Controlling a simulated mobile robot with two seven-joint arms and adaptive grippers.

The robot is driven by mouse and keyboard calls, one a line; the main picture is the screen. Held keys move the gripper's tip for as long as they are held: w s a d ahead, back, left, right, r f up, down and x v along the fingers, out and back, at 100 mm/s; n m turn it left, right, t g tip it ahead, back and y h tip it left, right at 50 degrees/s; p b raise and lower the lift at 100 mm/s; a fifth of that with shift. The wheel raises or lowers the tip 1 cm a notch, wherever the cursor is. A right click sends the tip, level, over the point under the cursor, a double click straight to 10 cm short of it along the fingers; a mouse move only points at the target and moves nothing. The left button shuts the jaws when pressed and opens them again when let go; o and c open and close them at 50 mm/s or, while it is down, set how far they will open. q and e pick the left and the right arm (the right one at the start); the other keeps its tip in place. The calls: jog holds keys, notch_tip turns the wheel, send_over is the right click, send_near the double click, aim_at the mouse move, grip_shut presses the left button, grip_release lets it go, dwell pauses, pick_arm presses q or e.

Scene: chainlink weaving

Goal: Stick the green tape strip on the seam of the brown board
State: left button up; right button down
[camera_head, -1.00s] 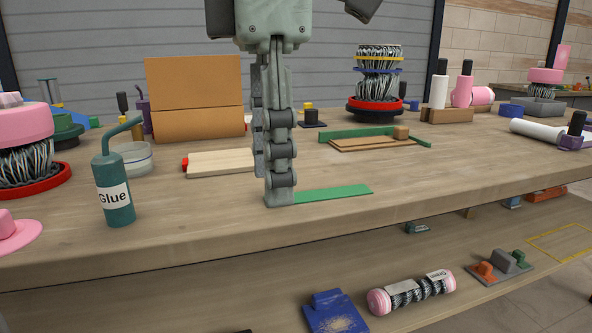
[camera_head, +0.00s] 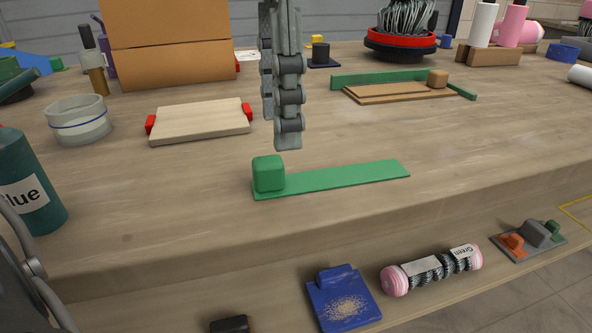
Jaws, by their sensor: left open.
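The green tape strip (camera_head: 345,174) lies flat on the bench near its front edge. A raised green block (camera_head: 268,173) sits at its left end. The brown board (camera_head: 170,62) stands upright at the back left, with a horizontal seam across its middle. My left gripper (camera_head: 279,128) points down from the top of the view, open and empty. Its fingertips are above and behind the green block, apart from the strip. The upper part of this gripper is cut off by the picture edge. My right gripper is not in view.
A wooden block with red ends (camera_head: 200,121) lies before the board. Brown boards with green edging (camera_head: 395,90) lie at back right. The bench around the strip is clear.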

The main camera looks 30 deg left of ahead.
aim_at(282, 158)
pick_arm(q)
notch_tip(282, 158, down, 4)
jog(key=shift+f, duration=0.25)
jog(key=shift+c, duration=0.4)
jog(key=c, duration=1)
